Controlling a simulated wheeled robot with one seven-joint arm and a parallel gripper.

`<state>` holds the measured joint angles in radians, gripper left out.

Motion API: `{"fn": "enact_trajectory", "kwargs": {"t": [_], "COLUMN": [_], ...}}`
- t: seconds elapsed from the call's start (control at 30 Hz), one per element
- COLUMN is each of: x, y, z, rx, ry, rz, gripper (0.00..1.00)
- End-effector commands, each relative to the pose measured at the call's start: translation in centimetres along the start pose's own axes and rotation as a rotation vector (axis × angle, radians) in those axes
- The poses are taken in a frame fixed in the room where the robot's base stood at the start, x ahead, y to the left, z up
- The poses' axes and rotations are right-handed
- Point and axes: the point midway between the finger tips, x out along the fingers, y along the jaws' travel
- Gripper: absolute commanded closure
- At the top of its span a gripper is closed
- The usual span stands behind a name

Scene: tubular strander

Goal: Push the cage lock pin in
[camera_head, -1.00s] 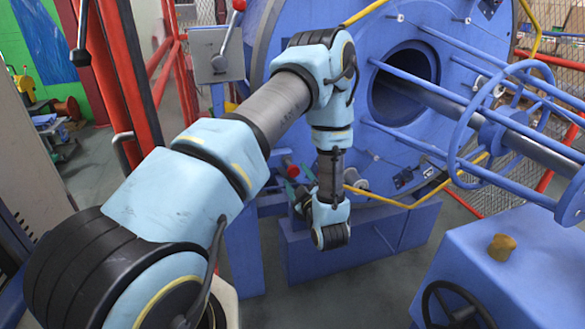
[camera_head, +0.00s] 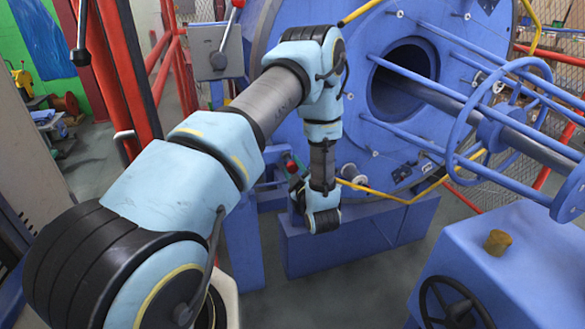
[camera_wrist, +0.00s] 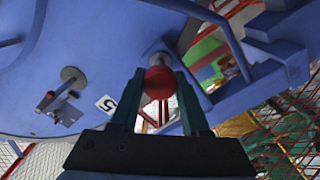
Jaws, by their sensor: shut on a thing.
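The cage lock pin shows in the wrist view as a round red knob (camera_wrist: 160,82) on a short metal shaft (camera_wrist: 157,58) at the blue machine face. My gripper (camera_wrist: 160,73) has one green finger on each side of the knob and is shut on it. The shaft runs on beyond the fingertips to the blue wall; how deep it sits is hard to tell. In the head view, the red knob (camera_head: 292,166) shows small beside my wrist, low on the left of the large blue disc (camera_head: 370,140). My arm partly hides this area.
A yellow bent rail (camera_head: 385,196) runs right of my wrist. A blue base block (camera_head: 345,240) stands below it. Red posts (camera_head: 125,70) rise at left.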

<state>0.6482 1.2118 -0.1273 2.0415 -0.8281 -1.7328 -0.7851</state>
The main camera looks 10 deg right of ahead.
Motion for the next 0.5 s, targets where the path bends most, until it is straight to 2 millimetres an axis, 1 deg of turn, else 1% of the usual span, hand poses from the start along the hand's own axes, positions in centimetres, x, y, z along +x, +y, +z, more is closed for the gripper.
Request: {"fn": "enact_trajectory", "kwargs": {"t": [0.03, 0.3, 0.5], "x": [-0.01, -0.02, -0.02], "y": [0.00, 0.00, 0.00], "z": [0.00, 0.00, 0.00], "rx": [0.000, 0.000, 0.000], "ry": [0.000, 0.000, 0.000], "rz": [0.000, 0.000, 0.000], "gripper": [0.70, 1.00, 1.00]}}
